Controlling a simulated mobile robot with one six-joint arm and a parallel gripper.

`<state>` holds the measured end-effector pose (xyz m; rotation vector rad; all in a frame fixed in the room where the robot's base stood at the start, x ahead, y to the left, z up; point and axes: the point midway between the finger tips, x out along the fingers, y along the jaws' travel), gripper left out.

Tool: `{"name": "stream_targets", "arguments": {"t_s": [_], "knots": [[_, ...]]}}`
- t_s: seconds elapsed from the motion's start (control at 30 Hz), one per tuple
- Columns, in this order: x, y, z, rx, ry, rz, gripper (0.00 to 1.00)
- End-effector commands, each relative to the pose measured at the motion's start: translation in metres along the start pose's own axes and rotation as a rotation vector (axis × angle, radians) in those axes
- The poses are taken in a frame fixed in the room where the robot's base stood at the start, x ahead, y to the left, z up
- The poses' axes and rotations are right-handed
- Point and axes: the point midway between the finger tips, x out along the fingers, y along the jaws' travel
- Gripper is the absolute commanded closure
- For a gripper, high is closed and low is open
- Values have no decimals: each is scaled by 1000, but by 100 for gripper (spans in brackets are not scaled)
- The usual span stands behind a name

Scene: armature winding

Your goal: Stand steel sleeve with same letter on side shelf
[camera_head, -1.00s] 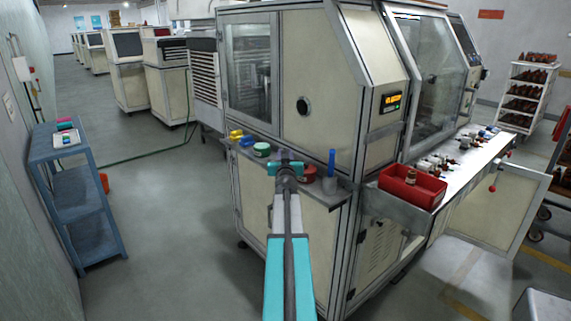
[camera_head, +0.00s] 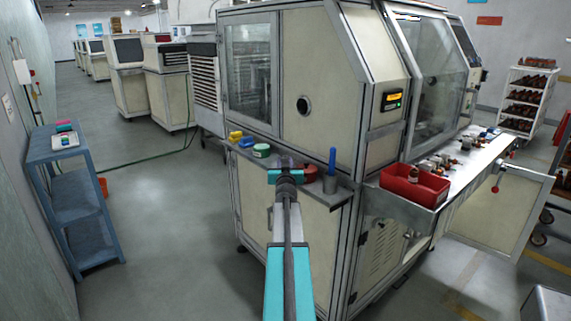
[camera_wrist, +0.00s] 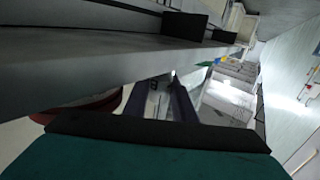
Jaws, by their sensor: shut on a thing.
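My gripper (camera_head: 286,177) is at the end of the teal arm, in front of the grey ledge (camera_head: 262,164) on the machine's side. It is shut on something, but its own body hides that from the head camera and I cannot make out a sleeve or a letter. In the wrist view the teal and black gripper body (camera_wrist: 150,135) fills the bottom, and a broad grey surface crosses the upper left. A blue side rack (camera_head: 78,208) with open shelves stands against the left wall.
A red bin (camera_head: 414,185) is on the right bench. The floor between rack and machine is clear.

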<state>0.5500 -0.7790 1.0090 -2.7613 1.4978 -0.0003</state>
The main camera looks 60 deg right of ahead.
Motion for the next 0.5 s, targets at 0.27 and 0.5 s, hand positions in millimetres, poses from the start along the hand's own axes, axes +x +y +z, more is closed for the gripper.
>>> {"name": "stream_targets", "arguments": {"t_s": [0.27,0.5], "knots": [[0,0,1,0,0,0,68],[0,0,-1,0,0,0,68]]}}
